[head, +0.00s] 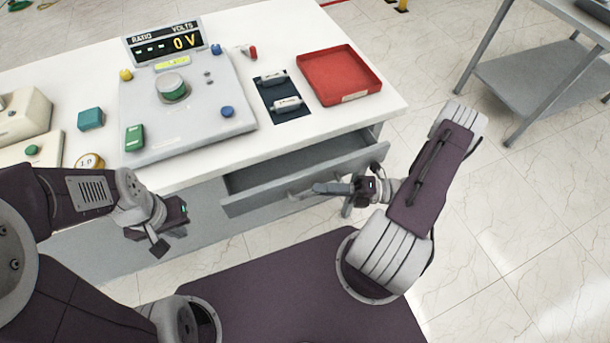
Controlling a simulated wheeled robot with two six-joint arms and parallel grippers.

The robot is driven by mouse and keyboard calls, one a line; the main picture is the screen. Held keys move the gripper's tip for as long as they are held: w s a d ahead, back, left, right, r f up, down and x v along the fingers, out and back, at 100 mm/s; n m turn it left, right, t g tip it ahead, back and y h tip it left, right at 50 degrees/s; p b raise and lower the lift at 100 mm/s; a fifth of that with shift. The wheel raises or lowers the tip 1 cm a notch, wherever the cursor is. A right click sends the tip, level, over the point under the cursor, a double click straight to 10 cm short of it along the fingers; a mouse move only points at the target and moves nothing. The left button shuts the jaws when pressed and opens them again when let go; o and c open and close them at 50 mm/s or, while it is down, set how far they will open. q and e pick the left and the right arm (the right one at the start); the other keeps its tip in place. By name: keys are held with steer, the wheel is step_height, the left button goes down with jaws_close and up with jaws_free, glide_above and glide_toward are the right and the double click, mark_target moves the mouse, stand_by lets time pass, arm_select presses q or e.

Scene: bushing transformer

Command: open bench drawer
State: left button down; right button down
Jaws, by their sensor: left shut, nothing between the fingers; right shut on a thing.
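The bench drawer (262,198) is grey and sits under the white bench top. It is pulled part way out, and a strip of its inside shows. My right gripper (318,190) is at the drawer's front and is shut on the drawer handle (300,194). The gripper hides much of the handle. My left gripper (166,240) is shut and empty, in front of the bench to the left of the drawer and apart from it.
On the bench (375,112) stand a tester with a display (165,43), a red tray (338,75), and a dark mat (290,112) with two grey-white cylinders. A grey cart (530,75) stands at the far right. The tiled floor at right is clear.

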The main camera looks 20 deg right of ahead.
steer(key=s+p, duration=0.1)
steer(key=s, duration=0.8)
steer(key=shift+s+d, duration=0.15)
steer(key=shift+s, duration=0.2)
steer(key=c, duration=1.5)
jaws_free()
steer(key=b+v, duration=0.1)
steer(key=v, duration=0.8)
steer(key=shift+d, duration=0.1)
